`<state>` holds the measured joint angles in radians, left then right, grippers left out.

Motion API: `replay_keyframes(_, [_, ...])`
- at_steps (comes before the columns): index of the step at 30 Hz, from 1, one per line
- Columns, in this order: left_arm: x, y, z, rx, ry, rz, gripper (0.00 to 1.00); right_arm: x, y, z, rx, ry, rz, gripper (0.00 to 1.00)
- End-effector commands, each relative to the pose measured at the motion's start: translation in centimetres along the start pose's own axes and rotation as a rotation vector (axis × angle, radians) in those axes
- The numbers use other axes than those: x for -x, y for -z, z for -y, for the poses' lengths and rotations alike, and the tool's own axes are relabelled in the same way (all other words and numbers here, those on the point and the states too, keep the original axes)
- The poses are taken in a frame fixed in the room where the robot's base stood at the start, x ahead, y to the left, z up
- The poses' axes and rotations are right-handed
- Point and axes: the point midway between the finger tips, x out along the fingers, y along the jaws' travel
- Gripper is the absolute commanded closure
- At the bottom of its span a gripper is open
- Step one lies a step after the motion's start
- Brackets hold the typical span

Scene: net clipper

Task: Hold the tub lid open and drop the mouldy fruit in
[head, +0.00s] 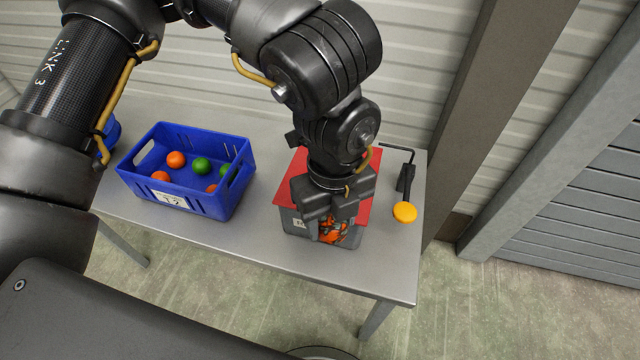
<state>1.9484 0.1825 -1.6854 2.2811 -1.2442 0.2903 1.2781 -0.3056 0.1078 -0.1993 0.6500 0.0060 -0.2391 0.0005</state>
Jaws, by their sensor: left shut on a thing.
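A grey tub (293,224) with a red lid (371,188) stands near the right end of the table. The lid looks down over the tub, but my arm hides much of it. My left gripper (329,226) is at the tub's front edge, pointing down. It is shut on an orange thing with dark patches, which looks like the mouldy fruit (334,232). The fingers partly cover the fruit, and I cannot tell whether it touches the tub. My right gripper is not in view.
A blue crate (192,203) with orange and green fruit stands on the grey table (250,234), left of the tub. A yellow disc (405,212) on a black arm is to the tub's right. A ribbed wall and a post (490,110) stand behind.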

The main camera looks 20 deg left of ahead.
Motion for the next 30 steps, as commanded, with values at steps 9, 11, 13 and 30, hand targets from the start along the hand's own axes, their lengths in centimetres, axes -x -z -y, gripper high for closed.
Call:
replay_keyframes(9, [-0.5, 1.8, -0.8, -0.769, -0.04, 0.037, 0.73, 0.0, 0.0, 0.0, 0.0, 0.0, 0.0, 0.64])
replay_keyframes(11, [-0.5, 1.9, -0.8, -0.853, -0.043, 0.042, 0.73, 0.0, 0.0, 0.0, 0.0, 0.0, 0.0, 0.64])
replay_keyframes(13, [-0.5, 1.9, -0.8, -0.926, -0.046, 0.046, 0.73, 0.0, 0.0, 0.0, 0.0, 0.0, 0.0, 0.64])
replay_keyframes(30, [-0.5, 1.8, -0.8, -1.02, -0.047, 0.057, 0.73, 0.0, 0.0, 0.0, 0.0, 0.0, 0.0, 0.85])
